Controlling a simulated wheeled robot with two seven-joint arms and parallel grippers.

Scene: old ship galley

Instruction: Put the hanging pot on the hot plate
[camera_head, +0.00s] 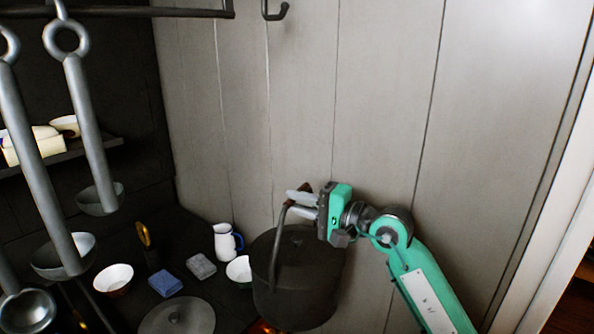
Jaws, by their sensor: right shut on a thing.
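The dark pot (300,285) hangs by its raised handle from my right gripper (303,204). My right gripper is shut on the top of the handle, and its arm comes in from the lower right. The pot is roughly upright, with its lid on, in front of the pale wall. A round grey disc (178,318) with a small centre knob lies to the lower left of the pot; I cannot tell whether it is the hot plate or a lid. An orange glow (263,327) shows beside the pot's lower left edge. The pot hides what is beneath it. My left gripper is not in view.
Ladles (90,130) hang at the left from a rail (150,12). An empty hook (274,11) is on the wall.

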